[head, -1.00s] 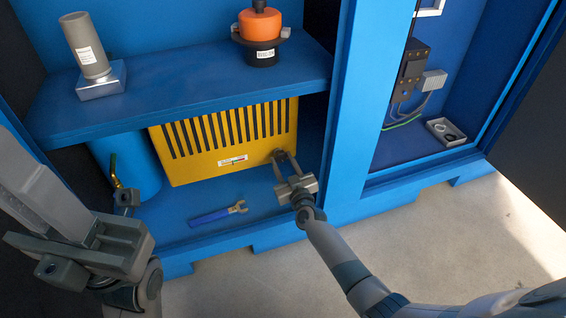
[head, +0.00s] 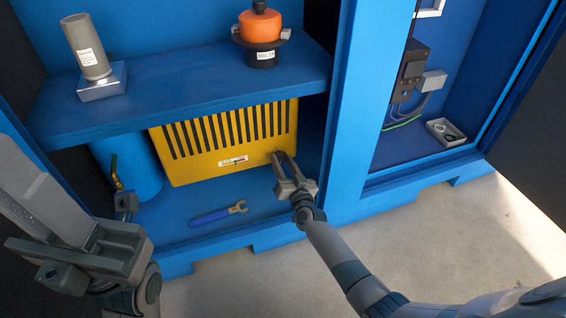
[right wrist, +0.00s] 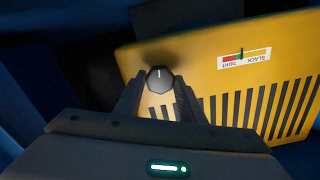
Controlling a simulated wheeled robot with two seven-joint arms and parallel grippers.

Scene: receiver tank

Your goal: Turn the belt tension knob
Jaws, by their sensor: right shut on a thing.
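The belt tension knob (right wrist: 159,76) is a small dark, faceted knob with a white line, on the front of the yellow slotted guard (right wrist: 190,68). The guard (head: 190,170) stands on the cabinet floor in the head view. My right gripper (head: 283,158) reaches the guard's lower right corner, and its fingers hide the knob there. In the right wrist view its fingers (right wrist: 158,88) are shut on the knob, one on each side. A SLACK/TIGHT gauge label (right wrist: 244,57) on the guard has red, green and yellow bands. My left gripper (head: 95,255) is at the lower left, its jaws unclear.
A blue-handled wrench (head: 218,214) lies on the cabinet floor below the guard. A blue tank (head: 138,170) with a brass valve stands left of the guard. The shelf (head: 190,90) above carries a grey cylinder (head: 87,48) and an orange-and-black part (head: 260,30).

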